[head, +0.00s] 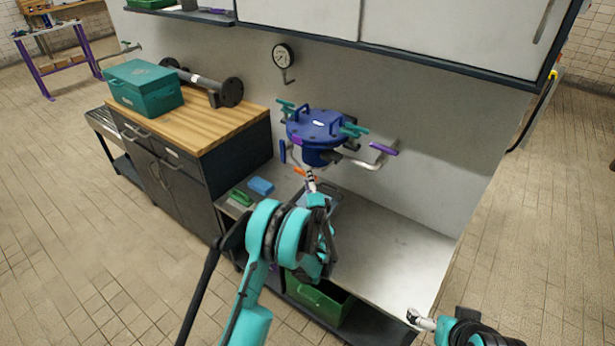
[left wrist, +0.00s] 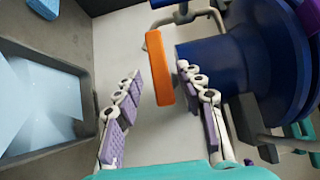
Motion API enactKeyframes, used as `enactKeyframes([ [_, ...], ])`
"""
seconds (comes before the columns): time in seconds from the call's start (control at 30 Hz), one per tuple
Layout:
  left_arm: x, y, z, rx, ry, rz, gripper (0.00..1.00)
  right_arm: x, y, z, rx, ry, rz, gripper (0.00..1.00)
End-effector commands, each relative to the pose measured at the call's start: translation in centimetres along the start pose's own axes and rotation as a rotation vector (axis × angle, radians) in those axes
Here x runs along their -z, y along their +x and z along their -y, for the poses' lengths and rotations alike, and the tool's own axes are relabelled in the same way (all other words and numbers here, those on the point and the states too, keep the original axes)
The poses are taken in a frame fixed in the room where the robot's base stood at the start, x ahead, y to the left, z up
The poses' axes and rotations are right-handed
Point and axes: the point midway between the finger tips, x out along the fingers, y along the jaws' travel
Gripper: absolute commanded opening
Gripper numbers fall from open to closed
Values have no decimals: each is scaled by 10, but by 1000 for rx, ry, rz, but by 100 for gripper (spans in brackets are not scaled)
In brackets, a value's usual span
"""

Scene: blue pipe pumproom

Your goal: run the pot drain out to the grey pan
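The blue pot (head: 316,128), with a lid and teal clamps, stands against the wall above the steel bench. Its orange drain lever (head: 304,173) is low on the front; in the left wrist view the lever (left wrist: 158,68) shows between my left gripper's fingers, with gaps on both sides. My left gripper (head: 311,178) is open; its spread fingers also show in the left wrist view (left wrist: 160,72). The grey pan (left wrist: 85,150) lies below, holding a pale blue, liquid-looking surface; my arm partly hides it in the head view. My right gripper (head: 418,319) is low at right, its opening unclear.
A blue sponge (head: 261,186) and a green brush (head: 241,198) lie left of the pan. A green crate (head: 322,302) sits below. The bench's right part (head: 400,255) is clear.

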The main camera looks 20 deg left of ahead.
Motion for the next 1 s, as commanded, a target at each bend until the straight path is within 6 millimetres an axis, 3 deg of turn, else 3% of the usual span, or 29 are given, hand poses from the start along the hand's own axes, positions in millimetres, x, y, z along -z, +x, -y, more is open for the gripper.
enactKeyframes([
  [0.2, 0, -36, 0, 0, 0, 0, 40, 0, 0, 0, 0, 0, 0, 100],
  [0.4, -1, -52, 0, 0, 0, 2, 40, 0, 0, 0, 0, 0, 0, 100],
  [1.0, -5, -53, 6, -11, -16, 10, 40, 0, 0, 0, 0, 0, 0, 100],
])
